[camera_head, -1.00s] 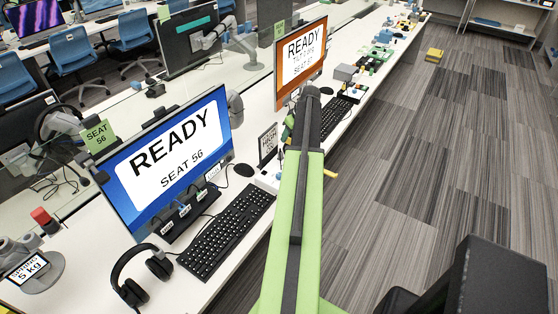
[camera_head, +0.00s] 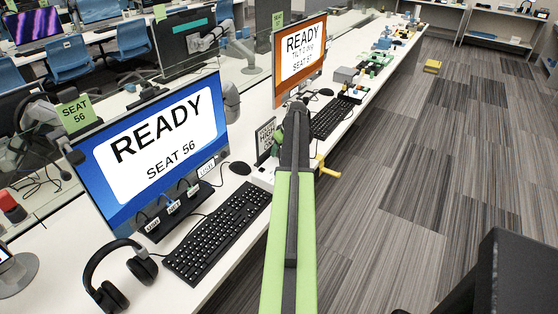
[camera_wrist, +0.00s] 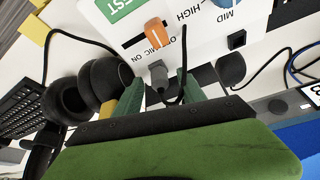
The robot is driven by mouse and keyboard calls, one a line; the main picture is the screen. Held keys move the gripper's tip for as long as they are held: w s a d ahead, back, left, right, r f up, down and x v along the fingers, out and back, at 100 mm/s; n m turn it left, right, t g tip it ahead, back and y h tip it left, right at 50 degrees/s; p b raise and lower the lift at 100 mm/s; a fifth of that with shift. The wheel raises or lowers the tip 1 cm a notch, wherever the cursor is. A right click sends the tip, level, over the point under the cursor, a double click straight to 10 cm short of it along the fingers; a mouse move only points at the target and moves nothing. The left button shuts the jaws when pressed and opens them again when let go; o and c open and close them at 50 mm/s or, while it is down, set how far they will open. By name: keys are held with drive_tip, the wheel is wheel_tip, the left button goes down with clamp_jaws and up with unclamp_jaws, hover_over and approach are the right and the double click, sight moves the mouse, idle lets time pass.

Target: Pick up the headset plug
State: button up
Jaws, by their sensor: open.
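In the wrist view, a small dark grey plug (camera_wrist: 158,76) stands between my gripper's two green fingers (camera_wrist: 160,93), in front of a white test box (camera_wrist: 205,22). The fingers are spread, with space on both sides of the plug. I cannot tell whether the plug is seated in the box. A black cable runs close by it. A black headset (camera_wrist: 72,97) lies to the left of the fingers. In the head view, my gripper (camera_head: 296,115) is over the desk between the two screens and hides most of what lies behind it.
The test box carries an orange knob (camera_wrist: 157,33), a blue knob (camera_wrist: 232,4) and a black socket (camera_wrist: 236,40). A dark round part (camera_wrist: 230,68) is close to the right finger. Another headset (camera_head: 125,272) and a keyboard (camera_head: 218,232) lie on the near desk.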

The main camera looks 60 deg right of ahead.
clamp_jaws()
idle(0.3)
drive_tip(key=shift+r, duration=0.1)
drive_tip(key=shift+r+p, duration=0.25)
drive_tip(key=shift+p, duration=0.25)
wheel_tip(320, 180, up, 4)
drive_tip(key=p, duration=0.4)
drive_tip(key=s+d+r+p, duration=0.5)
drive_tip(key=s+r+p, duration=0.1)
drive_tip(key=s, duration=0.4)
drive_tip(key=shift+s+d+r, duration=0.15)
drive_tip(key=shift+d, duration=0.2)
